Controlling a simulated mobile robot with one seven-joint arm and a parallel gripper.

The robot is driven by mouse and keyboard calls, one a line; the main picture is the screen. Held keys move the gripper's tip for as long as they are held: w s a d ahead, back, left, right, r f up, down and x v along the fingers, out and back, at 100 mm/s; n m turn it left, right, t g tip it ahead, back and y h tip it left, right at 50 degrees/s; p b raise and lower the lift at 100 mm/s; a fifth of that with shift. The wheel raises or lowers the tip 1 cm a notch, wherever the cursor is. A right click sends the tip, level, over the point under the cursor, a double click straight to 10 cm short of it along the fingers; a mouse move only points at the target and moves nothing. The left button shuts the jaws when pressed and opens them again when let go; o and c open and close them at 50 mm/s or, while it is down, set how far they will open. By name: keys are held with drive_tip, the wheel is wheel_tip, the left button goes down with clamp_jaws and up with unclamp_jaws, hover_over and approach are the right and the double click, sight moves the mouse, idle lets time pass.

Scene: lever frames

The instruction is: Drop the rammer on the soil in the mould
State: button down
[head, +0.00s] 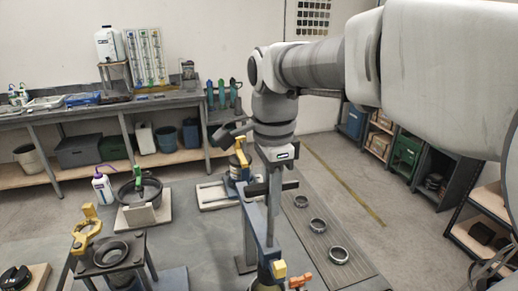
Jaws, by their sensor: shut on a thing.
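My gripper (272,188) points down near the middle of the head view. It is shut on the upper part of an upright, slim grey rod, which looks like the rammer (272,218). I cannot tell whether the rammer's foot touches anything. The mould and its soil are not clearly visible; they may be hidden low behind the bar or cut off by the frame.
A stand with a round ring (110,253) is at front left. A dark pan (140,190) and a white purple-capped bottle (104,186) stand behind it. A workbench (165,103) lines the back wall.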

drive_tip(key=c, duration=0.8)
unclamp_jaws()
drive_tip(key=shift+r, duration=0.2)
drive_tip(key=shift+o, duration=0.2)
wheel_tip(320, 180, up, 17)
drive_tip(key=p, duration=0.2)
drive_tip(key=shift+r, duration=0.2)
